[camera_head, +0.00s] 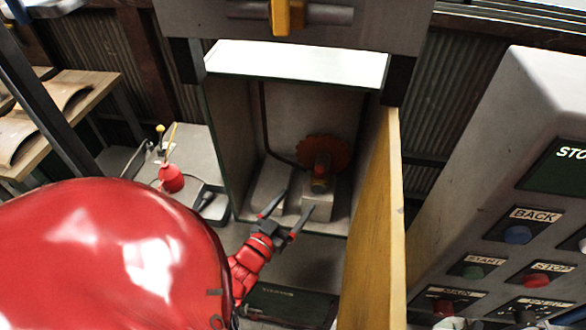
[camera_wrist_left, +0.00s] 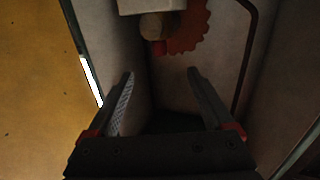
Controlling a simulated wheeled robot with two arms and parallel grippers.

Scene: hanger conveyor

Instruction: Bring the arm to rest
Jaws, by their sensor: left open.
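My left gripper (camera_head: 288,214) is open and empty, at the front of an open cabinet (camera_head: 224,140). The left wrist view shows its two dark fingers (camera_wrist_left: 160,85) apart with nothing between them. Inside the cabinet, a red-orange toothed wheel (camera_head: 323,150) is mounted on a grey block (camera_head: 318,208). The wheel lies beyond the fingertips and also shows at the top of the left wrist view (camera_wrist_left: 188,32). My right gripper is not in view.
A yellowish wooden door or panel (camera_head: 375,220) stands just right of the gripper. A grey control console (camera_head: 470,190) with several labelled buttons is at the right. A wooden bench (camera_head: 95,92) is at the far left.

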